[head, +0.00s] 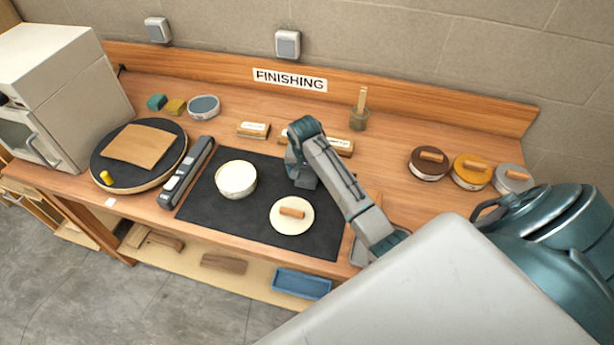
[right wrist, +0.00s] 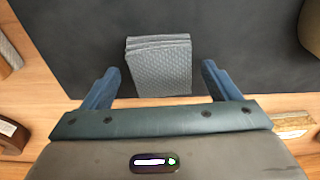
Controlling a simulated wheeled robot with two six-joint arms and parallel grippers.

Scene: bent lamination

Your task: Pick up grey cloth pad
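The grey cloth pad (right wrist: 159,68) looks like a folded, quilted stack lying on the dark mat (right wrist: 245,45) in the right wrist view. My right gripper (right wrist: 160,72) is open, with one blue finger on each side of the pad and a gap between each finger and the pad. In the head view my right gripper (head: 303,180) points down over the back part of the mat (head: 205,198) and hides the pad. My left gripper is not in view.
A white bowl (head: 236,180) and a cream lid with a wooden handle (head: 292,215) stand on the mat near my right gripper. Small labelled blocks (head: 253,130) lie behind it. A grey tool (head: 186,172) lies left of the mat. Lidded tins (head: 429,163) stand at the right.

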